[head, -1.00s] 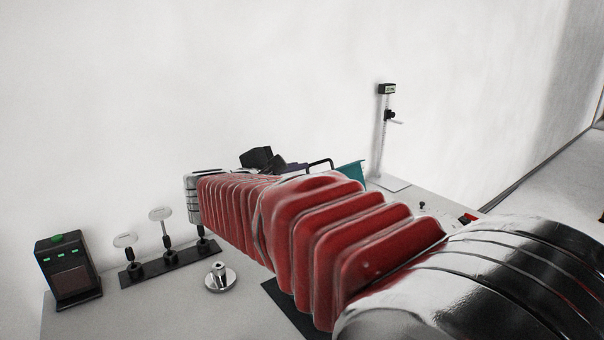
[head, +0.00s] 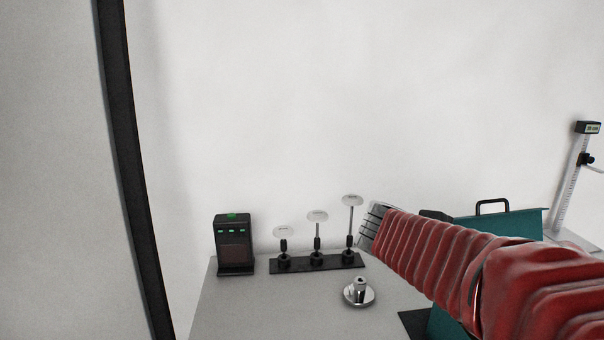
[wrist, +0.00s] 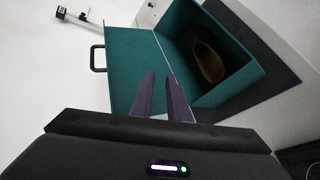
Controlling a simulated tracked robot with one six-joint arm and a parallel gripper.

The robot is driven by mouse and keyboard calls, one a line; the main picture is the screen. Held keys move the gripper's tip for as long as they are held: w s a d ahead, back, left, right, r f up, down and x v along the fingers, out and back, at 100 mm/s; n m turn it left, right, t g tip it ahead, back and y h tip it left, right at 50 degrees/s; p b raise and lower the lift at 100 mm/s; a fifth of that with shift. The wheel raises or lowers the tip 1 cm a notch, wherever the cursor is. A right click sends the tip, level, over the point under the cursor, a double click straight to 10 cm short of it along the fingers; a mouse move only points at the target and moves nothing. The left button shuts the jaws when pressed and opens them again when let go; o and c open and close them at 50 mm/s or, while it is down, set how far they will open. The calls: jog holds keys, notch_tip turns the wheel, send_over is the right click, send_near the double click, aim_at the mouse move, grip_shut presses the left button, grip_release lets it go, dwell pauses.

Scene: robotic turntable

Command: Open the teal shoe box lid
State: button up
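The teal shoe box (wrist: 236,88) stands open in the wrist view, with a brown shoe (wrist: 209,62) inside. Its lid (wrist: 128,62) is swung up and away to the left, with a black handle (wrist: 98,58) on its far edge. In the head view the lid (head: 522,223) stands raised behind my red arm, which hides most of the box. My gripper (wrist: 161,76) has its two dark fingers a little apart, with teal showing between them. It is empty, in front of the lid and beside the box opening. Whether a finger touches the lid is unclear.
A black device with green lights (head: 234,245), a black rack with several white-topped stands (head: 318,262) and a round metal piece (head: 359,292) are on the grey table's left part. A height gauge (head: 572,180) stands at the right. The box rests on a dark mat (wrist: 285,80).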

jog(key=s+a+f+m+g+y, duration=0.2)
jog(key=s+a+f+m+y, duration=0.35)
jog(key=s+a+f, duration=0.5)
jog(key=s+a+r+m+t+y, duration=0.1)
jog(key=s+a+y, duration=0.4)
jog(key=s, duration=0.5)
jog(key=shift+s+a+m+t, duration=0.25)
jog(key=shift+a+m+t, duration=0.5)
jog(key=shift+m, duration=0.5)
jog(key=shift+w+d+r, duration=0.1)
jog(key=shift+d+r, duration=0.05)
jog(key=shift+d, duration=0.05)
jog(key=w+d+r+n+h, duration=0.6)
jog(key=w+d+r+h, duration=0.2)
jog(key=w+d, duration=0.6)
jog(key=w+d+r+n+h, duration=0.2)
jog(key=w+r+h, duration=0.1)
jog(key=w+r, duration=0.2)
jog(key=w+d+r+n+t+h, duration=0.1)
jog(key=w+r, duration=0.4)
jog(key=w, duration=0.5)
jog(key=d+n+h, duration=0.1)
jog(key=n+h, duration=0.1)
jog(key=shift+d+n, duration=0.15)
jog(key=shift+n, duration=0.15)
